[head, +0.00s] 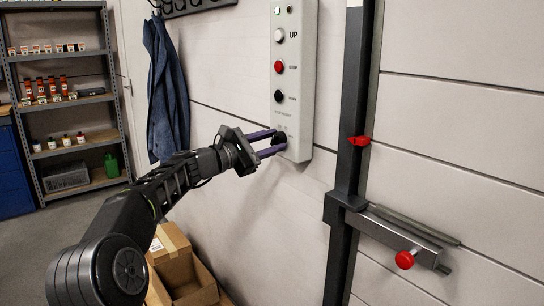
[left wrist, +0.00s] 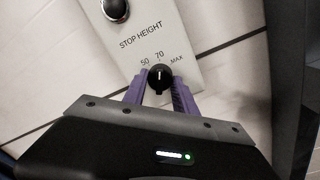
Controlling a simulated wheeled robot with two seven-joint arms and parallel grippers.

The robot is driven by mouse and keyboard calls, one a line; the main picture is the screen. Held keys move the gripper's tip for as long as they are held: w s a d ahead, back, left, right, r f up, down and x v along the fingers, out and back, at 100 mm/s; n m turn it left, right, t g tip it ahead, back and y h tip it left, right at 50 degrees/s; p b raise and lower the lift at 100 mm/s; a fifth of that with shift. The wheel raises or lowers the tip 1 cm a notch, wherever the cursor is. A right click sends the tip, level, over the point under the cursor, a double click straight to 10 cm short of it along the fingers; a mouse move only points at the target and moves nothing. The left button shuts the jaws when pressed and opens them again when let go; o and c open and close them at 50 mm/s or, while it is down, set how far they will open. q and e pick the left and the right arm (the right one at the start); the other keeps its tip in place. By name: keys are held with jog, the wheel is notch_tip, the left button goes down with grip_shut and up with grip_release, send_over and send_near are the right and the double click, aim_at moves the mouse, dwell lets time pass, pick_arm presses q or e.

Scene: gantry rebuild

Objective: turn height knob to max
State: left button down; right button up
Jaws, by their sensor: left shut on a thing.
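The height knob (left wrist: 160,79) is a small black knob with a white pointer line, at the low end of a grey control panel (head: 292,100). In the left wrist view its line points up the picture, towards the "70" mark; "MAX" is printed to the right and "50" to the left. My left gripper (head: 276,143) has its two purple fingers on either side of the knob and is shut on it. The head view shows the knob only as a small dark spot between the fingertips. My right gripper is not in view.
Above on the panel are a white "UP" button (head: 279,35), a red button (head: 279,67) and a black button (head: 279,96). A dark upright rail (head: 350,130) with a red-knobbed bracket (head: 405,259) stands to the right. Cardboard boxes (head: 175,262) lie below my arm.

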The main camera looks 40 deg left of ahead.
pick_arm(q)
jog(key=m+b, duration=0.2)
jog(key=m, duration=0.1)
jog(key=m+b, duration=0.2)
jog(key=shift+f, duration=0.25)
jog(key=shift+a+r+m+h+b, duration=0.1)
jog(key=shift+m+h+b, duration=0.05)
jog(key=shift+m+b, duration=0.6)
jog(key=shift+r+m+h+b, duration=0.15)
jog(key=shift+m+b, duration=0.25)
jog(key=shift+m, duration=0.55)
jog(key=c, duration=1)
grip_release()
jog(key=b+v, duration=0.1)
jog(key=v, duration=0.6)
jog(key=shift+s, duration=0.35)
jog(key=shift+a, duration=0.15)
